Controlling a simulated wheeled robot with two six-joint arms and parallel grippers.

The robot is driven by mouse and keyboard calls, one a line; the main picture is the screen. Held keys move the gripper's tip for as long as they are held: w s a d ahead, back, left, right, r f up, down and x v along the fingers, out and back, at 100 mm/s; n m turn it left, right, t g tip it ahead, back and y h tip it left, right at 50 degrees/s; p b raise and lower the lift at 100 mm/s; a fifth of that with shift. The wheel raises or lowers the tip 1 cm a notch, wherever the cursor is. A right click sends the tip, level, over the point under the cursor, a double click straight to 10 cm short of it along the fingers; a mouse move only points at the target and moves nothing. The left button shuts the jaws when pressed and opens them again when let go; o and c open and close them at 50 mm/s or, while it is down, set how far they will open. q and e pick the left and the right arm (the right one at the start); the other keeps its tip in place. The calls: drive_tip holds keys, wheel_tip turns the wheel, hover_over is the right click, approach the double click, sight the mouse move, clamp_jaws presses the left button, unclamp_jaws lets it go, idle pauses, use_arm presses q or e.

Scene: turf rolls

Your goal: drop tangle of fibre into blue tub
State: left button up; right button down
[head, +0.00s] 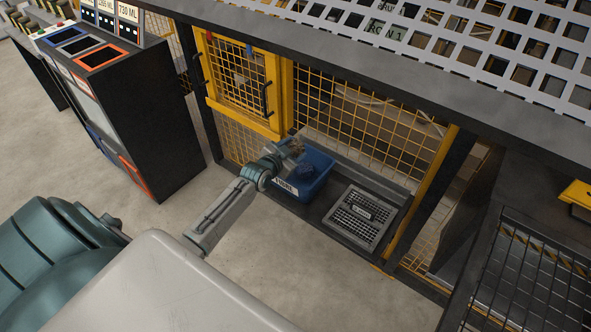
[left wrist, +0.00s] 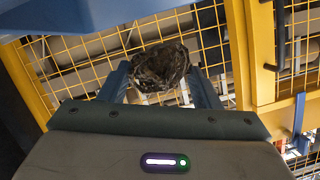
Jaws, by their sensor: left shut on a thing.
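The tangle of fibre (left wrist: 160,64) is a dark, matted clump between the two blue fingers in the left wrist view. My left gripper (left wrist: 160,82) is shut on it. In the head view the left gripper (head: 296,146) is above the back left part of the blue tub (head: 318,180), with the small brownish tangle at its tips. The tub is open at the top, has a white label on its front, and stands low on a dark shelf. A dark blue lump shows inside it. My right gripper is not in view.
A grey grated tray (head: 357,217) with a label sits right of the tub. A yellow mesh door (head: 240,80) and fence stand behind. A dark bin cabinet (head: 150,115) stands left. The floor in front is clear.

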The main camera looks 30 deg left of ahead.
use_arm(q)
drive_tip(key=shift+w+a, duration=0.2)
drive_tip(key=shift+a, duration=0.3)
drive_tip(key=shift+a+f, duration=0.15)
drive_tip(key=shift+f, duration=0.05)
wheel_tip(320, 180, down, 6)
drive_tip(key=b, duration=0.5)
drive_tip(key=shift+r, duration=0.25)
drive_tip(key=o, duration=1.1)
drive_tip(key=shift+c, duration=0.2)
